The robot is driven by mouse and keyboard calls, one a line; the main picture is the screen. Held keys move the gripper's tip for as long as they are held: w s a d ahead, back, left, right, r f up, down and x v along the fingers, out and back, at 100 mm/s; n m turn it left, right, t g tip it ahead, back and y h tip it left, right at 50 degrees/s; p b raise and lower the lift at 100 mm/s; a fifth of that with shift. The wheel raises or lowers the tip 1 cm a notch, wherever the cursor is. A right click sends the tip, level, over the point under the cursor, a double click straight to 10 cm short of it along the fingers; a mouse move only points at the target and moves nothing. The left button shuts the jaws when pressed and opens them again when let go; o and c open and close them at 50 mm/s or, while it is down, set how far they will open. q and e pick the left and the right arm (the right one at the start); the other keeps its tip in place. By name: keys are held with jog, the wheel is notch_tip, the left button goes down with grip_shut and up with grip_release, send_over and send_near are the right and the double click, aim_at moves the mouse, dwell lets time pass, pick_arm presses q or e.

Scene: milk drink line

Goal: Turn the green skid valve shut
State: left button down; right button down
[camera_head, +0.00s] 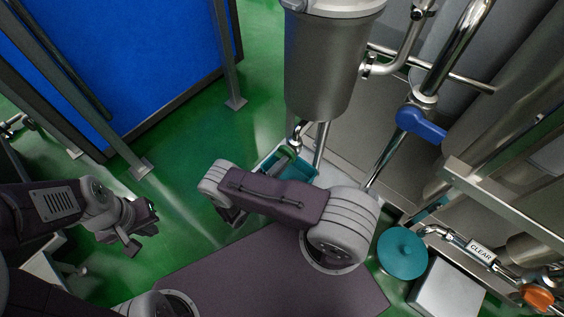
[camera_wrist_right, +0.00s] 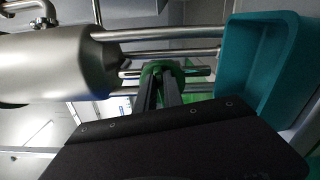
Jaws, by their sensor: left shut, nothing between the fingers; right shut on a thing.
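The green skid valve handle (camera_wrist_right: 178,70) shows in the right wrist view, in front of thin steel legs and beside the rounded bottom of the steel vessel (camera_wrist_right: 58,65). My right gripper (camera_wrist_right: 162,88) is shut on the green handle; its dark fingers cover part of it. In the head view the green handle (camera_head: 286,153) is small, below the vessel (camera_head: 328,75), and my right arm hides the gripper there. How far the valve is turned I cannot tell. My left gripper (camera_head: 133,243) is shut and empty above the green floor at the left.
A teal tray (camera_head: 303,164) sits under the vessel; it also shows in the wrist view (camera_wrist_right: 290,75). A blue-handled valve (camera_head: 420,125), pipes, a CLEAR sign (camera_head: 480,251), an orange knob (camera_head: 537,297) and a teal lid (camera_head: 402,252) are at right. A framed blue panel (camera_head: 115,65) stands upper left.

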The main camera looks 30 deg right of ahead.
jog(key=shift+f+m, duration=0.15)
jog(key=shift+m, duration=0.85)
jog(key=c, duration=1.5)
grip_release()
jog(key=shift+o, duration=0.2)
jog(key=p+v, duration=0.2)
jog(key=v, duration=0.7)
